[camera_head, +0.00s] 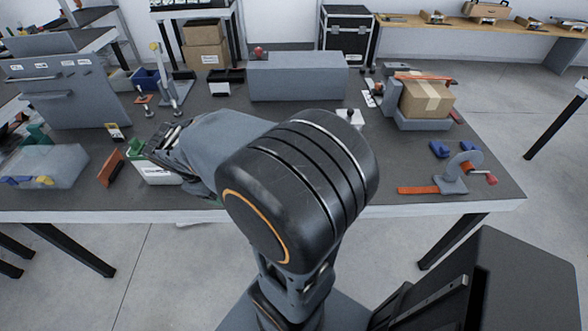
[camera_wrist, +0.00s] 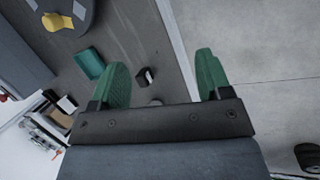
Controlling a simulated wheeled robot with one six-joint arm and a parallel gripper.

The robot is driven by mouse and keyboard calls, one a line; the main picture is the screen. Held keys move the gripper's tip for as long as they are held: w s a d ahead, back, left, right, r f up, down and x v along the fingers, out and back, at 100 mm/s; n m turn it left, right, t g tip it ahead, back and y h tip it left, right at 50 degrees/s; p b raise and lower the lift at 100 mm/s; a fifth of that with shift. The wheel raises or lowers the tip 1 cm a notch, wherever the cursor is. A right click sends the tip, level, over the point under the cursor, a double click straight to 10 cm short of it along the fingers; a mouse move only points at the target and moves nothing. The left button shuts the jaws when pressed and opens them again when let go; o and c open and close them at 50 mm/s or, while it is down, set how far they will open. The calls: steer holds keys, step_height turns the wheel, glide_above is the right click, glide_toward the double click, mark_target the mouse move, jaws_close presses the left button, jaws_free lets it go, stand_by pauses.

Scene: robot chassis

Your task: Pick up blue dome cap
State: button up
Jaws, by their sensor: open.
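Small blue pieces (camera_head: 16,181) lie beside a yellow piece (camera_head: 43,181) in a pale tray (camera_head: 50,160) at the table's left front. I cannot tell from their size whether one is the blue dome cap. In the wrist view a blue piece (camera_wrist: 80,10) shows at the top edge near a yellow piece (camera_wrist: 57,22). My gripper (camera_wrist: 165,78) has green fingers, spread apart with nothing between them. It hangs over the table's front edge, right of the tray. In the head view my arm hides part of the table.
Two blue parts (camera_head: 451,148) and a hand-crank device (camera_head: 455,178) lie at the right. A grey cabinet (camera_head: 65,90) stands at the left, a long grey box (camera_head: 298,76) at the back, and a cardboard box (camera_head: 427,97) back right.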

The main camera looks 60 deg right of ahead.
steer(key=d+f+n+g+h+b, duration=0.1)
steer(key=d+f+n+g+h, duration=0.1)
steer(key=d, duration=0.5)
steer(key=d+f+n+g+h+b, duration=0.1)
steer(key=d+f, duration=0.3)
steer(key=d, duration=0.4)
steer(key=s+d+f+n+g+h, duration=0.1)
steer(key=d+f+n+g+h, duration=0.2)
steer(key=d, duration=0.4)
steer(key=shift+d+f+n+g+b, duration=0.3)
steer(key=shift+d+f+g+b, duration=0.1)
steer(key=shift+f+g, duration=0.1)
steer(key=shift+x, duration=3.25)
steer(key=shift+c, duration=0.2)
steer(key=c, duration=1)
steer(key=shift+o, duration=0.2)
steer(key=shift+r, duration=0.15)
